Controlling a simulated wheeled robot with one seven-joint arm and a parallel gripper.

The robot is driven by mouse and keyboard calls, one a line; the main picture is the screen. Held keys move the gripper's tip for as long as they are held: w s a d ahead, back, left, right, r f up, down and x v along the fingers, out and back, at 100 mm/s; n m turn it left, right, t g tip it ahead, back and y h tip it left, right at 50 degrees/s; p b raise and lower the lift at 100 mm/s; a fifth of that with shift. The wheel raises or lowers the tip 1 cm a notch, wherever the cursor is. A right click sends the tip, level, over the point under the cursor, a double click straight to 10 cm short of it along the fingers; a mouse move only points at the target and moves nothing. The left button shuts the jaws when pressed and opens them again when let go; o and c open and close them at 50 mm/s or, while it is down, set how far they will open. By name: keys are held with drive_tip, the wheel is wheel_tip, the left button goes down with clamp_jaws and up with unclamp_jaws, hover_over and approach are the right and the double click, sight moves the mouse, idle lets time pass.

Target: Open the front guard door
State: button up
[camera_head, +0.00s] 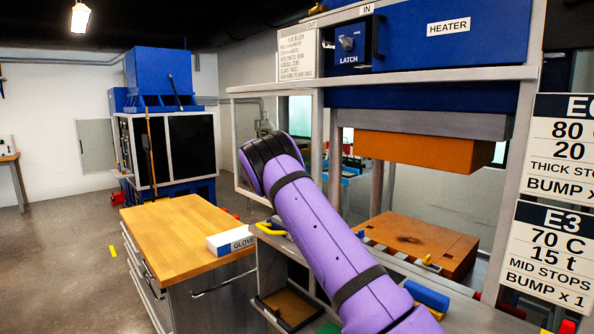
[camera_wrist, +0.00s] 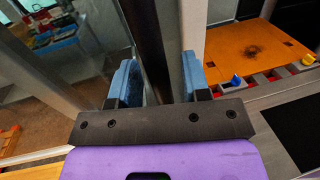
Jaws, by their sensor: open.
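The front guard door (camera_head: 234,130) is a grey-framed clear panel at the left of the press opening in the head view. Its see-through panel (camera_wrist: 75,55) fills the left of the wrist view. A dark upright bar (camera_wrist: 148,45), perhaps the door's handle or edge, runs beside a grey post. My gripper (camera_wrist: 158,80) is open, with its blue fingertips on either side of the bar and the grey face. I cannot tell whether they touch. In the head view my purple arm hides the fingers and part of the door.
The orange lower platen (camera_head: 425,240) lies under the upper block (camera_head: 425,149), with no panel visible before it at right. A blue box labelled LATCH (camera_head: 349,55) is above. A wooden-topped cabinet (camera_head: 180,232) with a GLOVE box (camera_head: 231,241) stands left.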

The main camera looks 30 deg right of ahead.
drive_tip(key=a, duration=1)
drive_tip(key=shift+w+a, duration=0.35)
drive_tip(key=s+a+r+m+t+y, duration=0.1)
drive_tip(key=s+r+m+y, duration=0.35)
drive_tip(key=s, duration=0.75)
drive_tip(key=s+a+r+m+y, duration=0.1)
drive_tip(key=s+r+m+y, duration=0.35)
drive_tip(key=s, duration=0.75)
drive_tip(key=s+a+f+m+t+y, duration=0.1)
drive_tip(key=s+a, duration=0.4)
drive_tip(key=s, duration=0.6)
drive_tip(key=s+a+f+m+t+y, duration=0.2)
drive_tip(key=s+a+m+y, duration=0.2)
drive_tip(key=s, duration=0.7)
drive_tip(key=s+a+f+m+t+y, duration=0.1)
drive_tip(key=s+a+m+t+y, duration=0.1)
drive_tip(key=s+a, duration=0.6)
drive_tip(key=s+m+y, duration=0.1)
drive_tip(key=s+y, duration=0.1)
drive_tip(key=s, duration=0.1)
drive_tip(key=shift+s+a+f, duration=0.15)
drive_tip(key=shift+s+a, duration=0.05)
drive_tip(key=shift+s, duration=0.05)
